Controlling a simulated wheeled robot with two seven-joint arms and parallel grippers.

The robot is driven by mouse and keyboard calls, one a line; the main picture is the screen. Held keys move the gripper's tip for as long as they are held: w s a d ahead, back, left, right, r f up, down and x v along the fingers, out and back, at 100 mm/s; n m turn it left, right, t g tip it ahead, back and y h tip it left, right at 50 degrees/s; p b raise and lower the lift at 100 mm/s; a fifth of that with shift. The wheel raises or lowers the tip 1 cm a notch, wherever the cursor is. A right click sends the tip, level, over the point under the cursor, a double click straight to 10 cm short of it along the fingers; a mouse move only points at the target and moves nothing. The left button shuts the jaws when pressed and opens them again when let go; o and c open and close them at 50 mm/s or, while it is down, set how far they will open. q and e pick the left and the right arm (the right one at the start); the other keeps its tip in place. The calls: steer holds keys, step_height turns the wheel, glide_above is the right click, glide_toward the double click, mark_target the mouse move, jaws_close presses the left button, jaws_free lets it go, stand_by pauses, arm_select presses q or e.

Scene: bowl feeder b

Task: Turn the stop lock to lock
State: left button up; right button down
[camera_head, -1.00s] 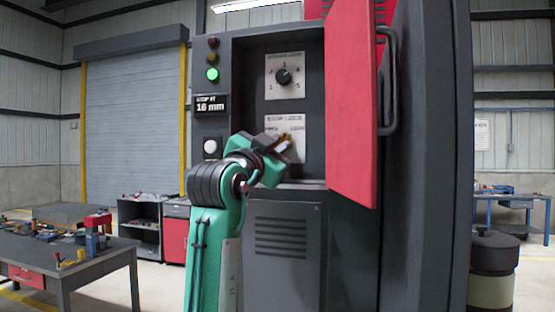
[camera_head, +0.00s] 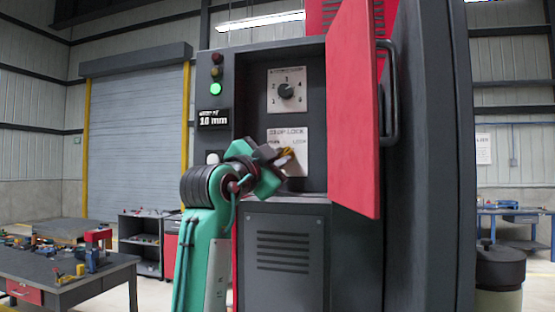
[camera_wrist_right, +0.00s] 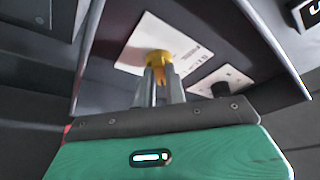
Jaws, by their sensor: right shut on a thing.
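The stop lock plate (camera_head: 288,137) is a pale labelled panel in the recess of the grey machine cabinet. Its yellow knob (camera_wrist_right: 158,58) shows clearly in the right wrist view, between my fingertips, with the plate behind it. My right gripper (camera_head: 286,157) is in front of the lower part of the plate. In the right wrist view, its two grey fingers (camera_wrist_right: 160,77) are shut on the yellow knob. In the head view the fingers hide most of the knob, so I cannot tell its exact angle. My left gripper is not in view.
A numbered dial (camera_head: 286,91) is above the stop lock plate. The red cabinet door (camera_head: 352,115) stands open just right of the recess. Indicator lamps, one lit green (camera_head: 215,88), and a display (camera_head: 213,118) are on the left. A cluttered workbench (camera_head: 65,285) stands at lower left.

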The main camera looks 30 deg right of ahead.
steer(key=c, duration=1.4)
jaws_free()
steer(key=shift+c, duration=0.2)
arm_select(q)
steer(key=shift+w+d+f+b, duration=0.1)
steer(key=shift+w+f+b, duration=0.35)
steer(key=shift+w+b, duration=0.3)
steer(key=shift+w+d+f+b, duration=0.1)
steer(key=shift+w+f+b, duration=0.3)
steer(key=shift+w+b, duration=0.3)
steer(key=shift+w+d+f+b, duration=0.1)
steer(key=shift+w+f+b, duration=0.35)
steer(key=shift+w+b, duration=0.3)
arm_select(e)
steer(key=v, duration=1.4)
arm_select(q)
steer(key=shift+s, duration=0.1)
arm_select(e)
steer(key=shift+w, duration=0.1)
